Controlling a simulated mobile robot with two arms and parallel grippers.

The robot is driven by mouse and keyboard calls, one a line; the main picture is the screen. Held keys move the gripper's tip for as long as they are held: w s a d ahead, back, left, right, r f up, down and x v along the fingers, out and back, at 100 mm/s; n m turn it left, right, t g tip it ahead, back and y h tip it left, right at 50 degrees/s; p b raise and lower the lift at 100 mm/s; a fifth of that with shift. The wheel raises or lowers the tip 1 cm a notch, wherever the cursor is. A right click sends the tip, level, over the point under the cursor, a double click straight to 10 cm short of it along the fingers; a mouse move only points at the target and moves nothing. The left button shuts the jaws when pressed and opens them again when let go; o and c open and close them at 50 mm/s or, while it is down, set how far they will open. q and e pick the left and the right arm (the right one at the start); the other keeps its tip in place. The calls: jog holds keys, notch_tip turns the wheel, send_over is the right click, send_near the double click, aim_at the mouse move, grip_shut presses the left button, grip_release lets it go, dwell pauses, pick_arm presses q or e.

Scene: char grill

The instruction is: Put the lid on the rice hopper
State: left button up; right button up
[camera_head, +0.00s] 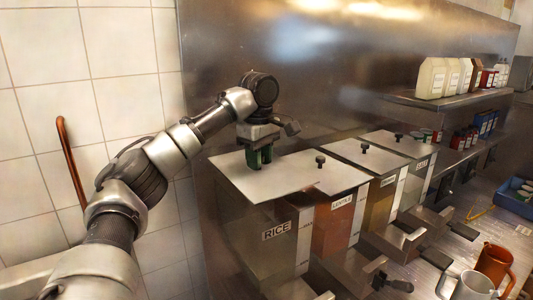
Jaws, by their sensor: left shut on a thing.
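The rice hopper (262,252) is a clear-fronted bin labelled RICE, the nearest of a row against the steel wall. A flat grey metal lid (233,178) lies over its top, with a corner reaching toward the lentils hopper. My left gripper (260,164) comes from the left and points down at the middle of this lid. Its green fingers are shut on the lid's knob, which they hide. I cannot tell whether the lid rests fully on the rim or is slightly above it. My right gripper is not in view.
The lentils hopper (331,228) and further hoppers stand close on the right, with knobbed lids on. Metal chutes (402,238) stick out in front. A brown jug (494,262) and a metal cup (473,286) are at lower right. A shelf (440,102) holds bottles.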

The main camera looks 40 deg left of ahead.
aim_at(260, 175)
pick_arm(q)
jog(key=shift+s+f, duration=0.3)
jog(key=shift+f, duration=0.45)
jog(key=f, duration=0.1)
jog(key=w+f, duration=0.1)
jog(key=f, duration=0.1)
jog(key=shift+w, duration=0.25)
jog(key=shift+s, duration=0.15)
jog(key=shift+s+f, duration=0.15)
jog(key=shift+f, duration=0.1)
jog(key=o, duration=0.8)
jog(key=shift+o, duration=1.2)
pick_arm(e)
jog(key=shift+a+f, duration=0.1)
